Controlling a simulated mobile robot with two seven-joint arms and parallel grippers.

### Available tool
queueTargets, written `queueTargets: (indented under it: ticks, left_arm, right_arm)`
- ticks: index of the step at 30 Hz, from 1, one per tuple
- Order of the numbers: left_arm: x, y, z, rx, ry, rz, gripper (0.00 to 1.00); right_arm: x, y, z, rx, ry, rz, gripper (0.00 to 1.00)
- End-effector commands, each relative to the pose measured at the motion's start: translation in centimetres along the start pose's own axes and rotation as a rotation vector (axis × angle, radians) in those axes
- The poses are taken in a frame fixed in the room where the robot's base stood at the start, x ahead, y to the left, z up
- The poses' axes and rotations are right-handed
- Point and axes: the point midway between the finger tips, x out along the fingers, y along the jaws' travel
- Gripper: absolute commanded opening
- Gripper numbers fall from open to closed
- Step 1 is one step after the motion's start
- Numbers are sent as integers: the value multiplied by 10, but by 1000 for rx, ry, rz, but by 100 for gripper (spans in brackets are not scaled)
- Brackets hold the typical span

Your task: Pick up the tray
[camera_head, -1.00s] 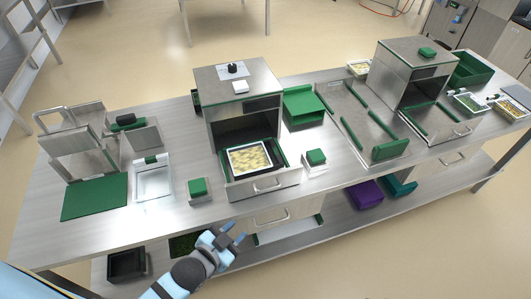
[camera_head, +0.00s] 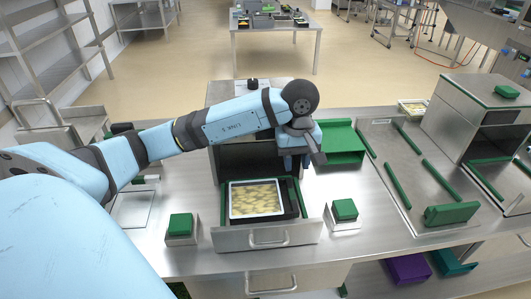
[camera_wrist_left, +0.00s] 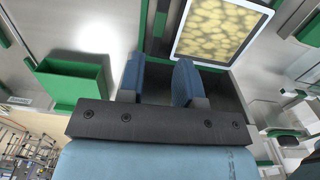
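The tray (camera_head: 258,216) has a white rim and yellowish, lumpy contents. It sits level in the pulled-out drawer of the sealer (camera_head: 240,165), within a green-edged frame. In the left wrist view the tray rim (camera_wrist_left: 201,62) shows at the upper right, beyond my fingers. My left gripper (camera_head: 295,162) hangs in front of the sealer's upper part, above and behind the tray's right back corner. Its two blue fingers (camera_wrist_left: 159,76) are apart with nothing between them, and they do not touch the tray. My right gripper is not in view.
A green open bin (camera_head: 340,145) stands right of the sealer. Green-topped blocks (camera_head: 181,224) (camera_head: 345,210) stand either side of the drawer. The drawer front with its handle (camera_head: 268,238) projects toward me. A second machine (camera_head: 478,120) stands at right.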

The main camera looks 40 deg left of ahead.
Motion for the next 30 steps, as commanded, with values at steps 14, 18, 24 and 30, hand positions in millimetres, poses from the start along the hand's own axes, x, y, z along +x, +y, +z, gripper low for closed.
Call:
queueTargets:
  ticks: [14, 18, 24, 30]
  left_arm:
    - [72, -5, -10, 6, 36, -22, 32]
    - [81, -5, -10, 7, 36, -21, 32]
    - [106, -3, -5, 6, 31, -23, 32]
    - [130, -3, -5, 6, 34, -21, 32]
  right_arm:
    - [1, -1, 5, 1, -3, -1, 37]
    - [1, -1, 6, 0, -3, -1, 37]
    - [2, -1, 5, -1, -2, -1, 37]
    - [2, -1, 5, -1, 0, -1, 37]
